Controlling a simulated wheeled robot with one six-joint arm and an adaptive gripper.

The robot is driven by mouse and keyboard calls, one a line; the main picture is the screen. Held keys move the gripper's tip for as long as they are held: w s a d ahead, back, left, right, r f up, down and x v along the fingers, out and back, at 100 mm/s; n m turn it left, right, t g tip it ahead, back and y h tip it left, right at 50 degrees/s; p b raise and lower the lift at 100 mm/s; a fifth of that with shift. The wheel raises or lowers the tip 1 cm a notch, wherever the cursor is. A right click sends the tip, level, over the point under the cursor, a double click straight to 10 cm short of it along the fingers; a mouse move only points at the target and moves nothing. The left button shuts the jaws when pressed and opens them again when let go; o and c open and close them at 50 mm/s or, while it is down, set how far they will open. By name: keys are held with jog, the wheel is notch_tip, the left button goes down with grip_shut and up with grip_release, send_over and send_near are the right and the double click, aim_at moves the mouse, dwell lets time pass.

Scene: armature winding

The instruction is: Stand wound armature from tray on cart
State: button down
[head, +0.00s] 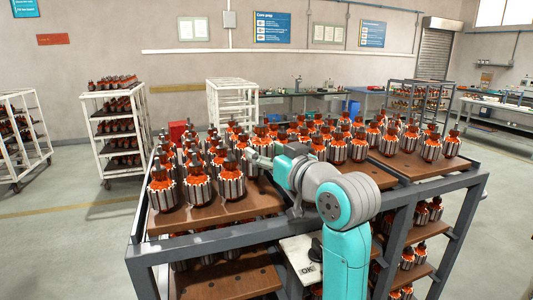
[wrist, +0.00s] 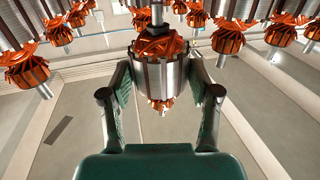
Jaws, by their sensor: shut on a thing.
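My gripper (head: 262,160) reaches over the front of the cart (head: 200,245), among wound armatures with silver cores and orange windings. In the wrist view my gripper (wrist: 160,100) has its two fingers on either side of one armature (wrist: 155,75), shut on its silver core. The held armature is in line with its neighbours, which appear inverted in that view. In the head view it is partly hidden by my gripper, and I cannot tell whether its base touches the board. Many armatures stand upright on the brown tray boards (head: 210,217), including a front-left armature (head: 162,190).
Other armatures stand close behind and left of my gripper. A bare strip of board lies in front of it. The cart's grey frame rail (head: 225,238) runs along the near edge. Lower shelves (head: 235,280) hold more armatures. A white rack (head: 115,130) stands at left.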

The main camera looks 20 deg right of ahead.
aim_at(265, 134)
jog(key=shift+f, duration=2.1)
jog(key=shift+s+f, duration=0.1)
jog(key=shift+f, duration=0.85)
jog(key=shift+c, duration=0.9)
grip_release()
jog(key=shift+f, duration=0.15)
notch_tip(265, 134, up, 10)
jog(key=shift+r, duration=0.1)
jog(key=shift+s+d, duration=0.1)
